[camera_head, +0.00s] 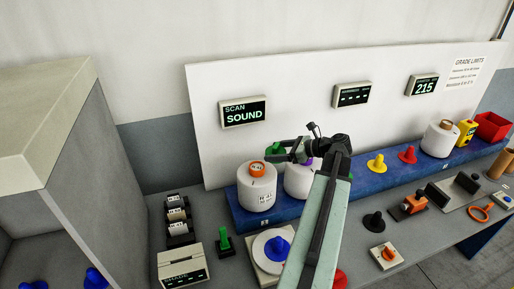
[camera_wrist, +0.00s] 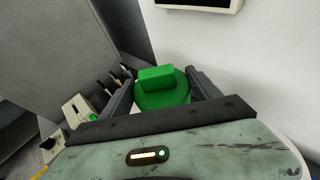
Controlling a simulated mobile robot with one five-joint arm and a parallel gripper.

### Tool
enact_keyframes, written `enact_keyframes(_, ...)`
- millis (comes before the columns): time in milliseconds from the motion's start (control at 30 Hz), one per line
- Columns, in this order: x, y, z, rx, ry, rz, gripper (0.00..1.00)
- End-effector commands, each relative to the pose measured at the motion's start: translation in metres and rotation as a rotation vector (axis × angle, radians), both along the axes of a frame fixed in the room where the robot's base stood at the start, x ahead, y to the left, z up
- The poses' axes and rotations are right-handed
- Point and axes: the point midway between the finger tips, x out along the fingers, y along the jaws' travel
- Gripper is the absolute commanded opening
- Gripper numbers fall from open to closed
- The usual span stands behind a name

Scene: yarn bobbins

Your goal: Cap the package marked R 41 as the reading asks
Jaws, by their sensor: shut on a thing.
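A white package (camera_head: 257,197) with an orange top stands on the blue shelf; its small label seems to read R 41. My gripper (camera_head: 274,150) is shut on a green cap (camera_head: 276,147), just above and slightly right of that package's top, apart from it as far as I can tell. In the wrist view the green cap (camera_wrist: 162,91) sits between both fingers. A scan display (camera_head: 243,113) reads SOUND, another display (camera_head: 425,85) reads 215, and one between them (camera_head: 352,95) shows dashes. The GRADE LIMITS sheet (camera_head: 467,72) is too small to read fully.
A second white package (camera_head: 297,180) with a purple top stands close right, partly behind my arm. Yellow (camera_head: 377,163) and red (camera_head: 408,155) caps stand farther right on the shelf. A blue cap (camera_head: 277,248) sits on a white disc in front. A grey cabinet (camera_head: 60,150) stands left.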

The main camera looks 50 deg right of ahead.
Motion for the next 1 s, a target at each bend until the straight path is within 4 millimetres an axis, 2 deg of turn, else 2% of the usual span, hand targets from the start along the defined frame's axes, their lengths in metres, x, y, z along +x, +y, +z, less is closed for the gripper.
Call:
enact_keyframes(33,0.014,0.014,0.008,0.0,0.0,0.039,0.34)
enact_keyframes(100,0.03,0.032,0.012,0.0,0.0,0.088,0.34)
enact_keyframes(233,0.046,0.052,0.014,-0.001,0.0,0.141,0.34)
enact_keyframes(600,0.045,0.054,0.013,-0.002,-0.002,0.147,0.34)
enact_keyframes(900,0.045,0.053,-0.02,-0.001,-0.001,0.146,0.34)
enact_keyframes(1000,0.045,0.053,-0.021,-0.001,-0.001,0.146,0.34)
